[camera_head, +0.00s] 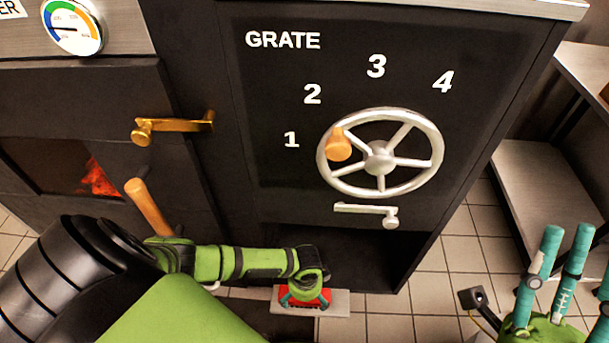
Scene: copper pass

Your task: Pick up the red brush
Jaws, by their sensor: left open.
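The red brush (308,294) shows as a small red patch low in the head view, on a pale flat slab (338,304) near the floor. My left gripper (305,299) is right over it, with teal fingertips to either side of the red. The gripper is open, and its green wrist hides much of the brush. I cannot tell whether the fingers touch it. My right gripper (565,275) is at the lower right, its teal fingers pointing up, spread apart and empty.
A dark oven cabinet stands ahead with a silver handwheel (379,158), a silver latch (366,212) and a brass handle (172,127). An open bay lies under the wheel. A wooden handle (148,206) stands left. A metal shelf (543,190) is right.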

